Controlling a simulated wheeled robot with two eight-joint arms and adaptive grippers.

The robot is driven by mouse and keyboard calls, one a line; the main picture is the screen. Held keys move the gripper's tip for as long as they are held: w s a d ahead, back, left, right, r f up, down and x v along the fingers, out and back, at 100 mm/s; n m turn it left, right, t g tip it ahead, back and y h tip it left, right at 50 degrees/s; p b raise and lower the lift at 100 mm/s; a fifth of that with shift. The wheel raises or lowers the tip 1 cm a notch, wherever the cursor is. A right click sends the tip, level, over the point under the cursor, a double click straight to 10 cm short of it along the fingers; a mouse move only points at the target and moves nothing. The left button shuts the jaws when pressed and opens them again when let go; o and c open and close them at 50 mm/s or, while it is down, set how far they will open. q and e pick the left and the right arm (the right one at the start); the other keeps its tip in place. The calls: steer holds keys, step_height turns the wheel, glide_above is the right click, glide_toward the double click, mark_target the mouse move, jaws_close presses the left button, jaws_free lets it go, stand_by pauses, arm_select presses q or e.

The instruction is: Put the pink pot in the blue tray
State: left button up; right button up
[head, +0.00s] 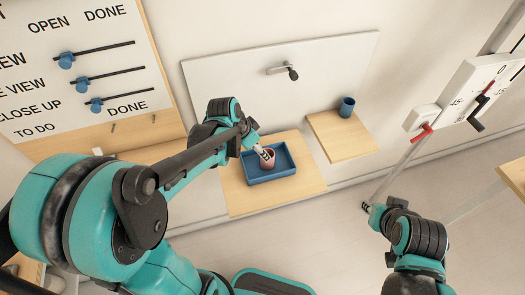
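The blue tray (284,160) sits on a light wooden shelf. The pink pot (269,162) shows within the tray's outline; I cannot tell whether it rests on the tray floor or is held just above it. My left gripper (264,153) reaches in from the left, with its fingertips at the pot's rim. They overlap the pot's upper part, and whether they are closed on it is too small to tell. My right gripper (366,206) is at the lower right, away from the tray and pot, pointing left over the floor. Its fingers are too small to read.
A blue cup (347,107) stands on a second wooden shelf (340,140) to the right. Behind is a pale panel with a dark-knobbed handle (290,72). A slider board (80,65) is at upper left. A white gauge box (465,95) is at right. Open floor lies between.

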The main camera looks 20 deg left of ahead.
arm_select(q)
steer(key=s+r+n+t+y, duration=0.2)
steer(key=s+r+n, duration=0.4)
steer(key=s, duration=0.7)
steer(key=shift+s+r+n+t+y+p, duration=0.35)
steer(key=shift+r+t, duration=0.35)
steer(key=shift+r, duration=0.25)
steer(key=shift+f, duration=0.1)
step_height(320, 180, down, 6)
steer(key=b, duration=0.6)
